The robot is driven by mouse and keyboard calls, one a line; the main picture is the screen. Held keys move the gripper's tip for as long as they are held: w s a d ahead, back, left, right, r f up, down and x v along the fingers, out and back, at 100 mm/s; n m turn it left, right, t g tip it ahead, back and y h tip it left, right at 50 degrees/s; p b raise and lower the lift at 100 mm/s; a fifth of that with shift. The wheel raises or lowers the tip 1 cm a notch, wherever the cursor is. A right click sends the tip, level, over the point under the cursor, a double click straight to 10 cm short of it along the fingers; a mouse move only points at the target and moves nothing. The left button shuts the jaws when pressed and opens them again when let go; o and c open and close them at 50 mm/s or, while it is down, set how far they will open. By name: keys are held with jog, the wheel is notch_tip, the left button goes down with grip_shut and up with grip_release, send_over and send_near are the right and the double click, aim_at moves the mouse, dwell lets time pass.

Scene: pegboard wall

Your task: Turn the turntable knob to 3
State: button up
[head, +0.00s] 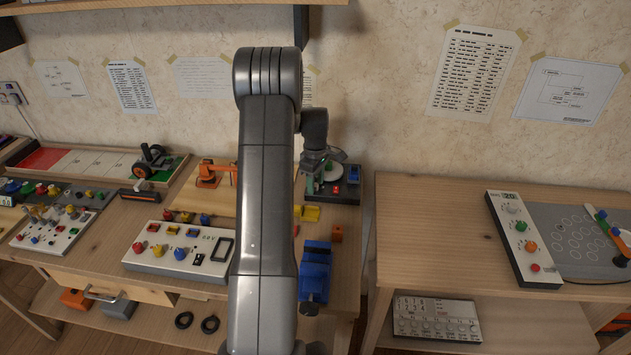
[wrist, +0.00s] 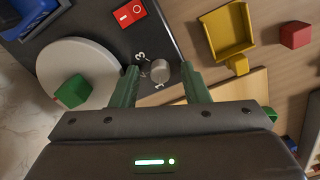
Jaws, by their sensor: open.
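The turntable unit is a dark box with a pale round platter (wrist: 62,60) carrying a green block (wrist: 73,91). Its small grey knob (wrist: 160,70) sits near the box's edge, with white numbers beside it; a 3 shows at its upper left. The knob's pointer direction is too small to tell. My gripper (wrist: 159,74) is open, with one green finger on each side of the knob; I cannot tell whether they touch it. In the head view the turntable unit (head: 350,190) stands at the back right of the left bench, and my arm hides part of it.
A red rocker switch (wrist: 128,13) is on the same box. A yellow tray (wrist: 228,30) and a red block (wrist: 295,35) lie beside it. A blue vise-like object (head: 315,268) stands nearer the bench front. A gap separates this bench from the right one.

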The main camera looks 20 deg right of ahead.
jog(key=shift+c, duration=0.2)
grip_shut()
jog(key=shift+m, duration=0.3)
jog(key=m+b, duration=0.1)
jog(key=m, duration=0.3)
jog(key=shift+m, duration=0.3)
jog(key=m, duration=1.2)
jog(key=shift+m+b, duration=0.3)
jog(key=shift+b, duration=0.1)
jog(key=m, duration=0.6)
jog(key=shift+r, duration=0.1)
